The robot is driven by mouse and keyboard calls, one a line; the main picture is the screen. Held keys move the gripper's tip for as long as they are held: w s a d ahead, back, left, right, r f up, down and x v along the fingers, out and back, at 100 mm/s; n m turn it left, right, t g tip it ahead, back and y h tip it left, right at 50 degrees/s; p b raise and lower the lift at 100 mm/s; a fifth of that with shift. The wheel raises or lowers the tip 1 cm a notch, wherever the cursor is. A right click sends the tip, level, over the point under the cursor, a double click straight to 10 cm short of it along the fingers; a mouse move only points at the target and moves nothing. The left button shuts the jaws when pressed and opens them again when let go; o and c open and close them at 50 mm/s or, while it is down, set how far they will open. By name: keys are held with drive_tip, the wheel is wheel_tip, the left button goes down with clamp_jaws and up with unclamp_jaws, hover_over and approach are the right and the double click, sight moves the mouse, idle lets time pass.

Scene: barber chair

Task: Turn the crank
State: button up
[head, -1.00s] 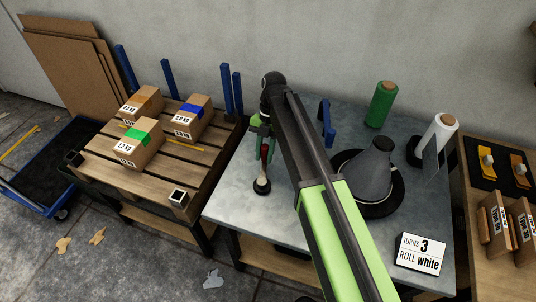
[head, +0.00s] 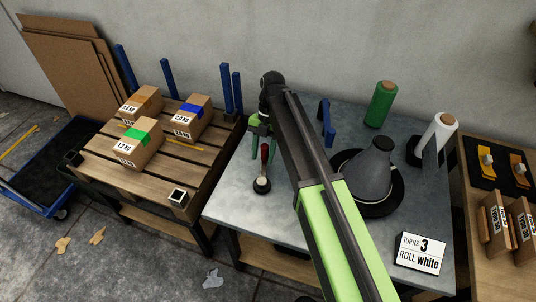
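The crank (head: 262,184) stands near the left edge of the grey metal table. It shows a pale round end and an upright dark red handle (head: 264,152). My gripper (head: 268,151) is over the table with its teal fingers spread apart. In the picture the handle's top lies between the fingers; neither finger visibly presses on it, and I cannot tell the depth gap. My arm hides part of the table behind the gripper.
A dark grey cone on a round base (head: 375,172) stands right of my arm. A green roll (head: 381,104) and a white roll (head: 437,135) stand at the back right. A pallet (head: 110,170) with three boxes is on the left. A blue bracket (head: 327,124) stands behind my arm.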

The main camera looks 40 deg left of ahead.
drive_tip(key=shift+o, duration=0.2)
drive_tip(key=p+v, duration=1.6)
drive_tip(key=v, duration=0.1)
drive_tip(key=shift+r, duration=0.2)
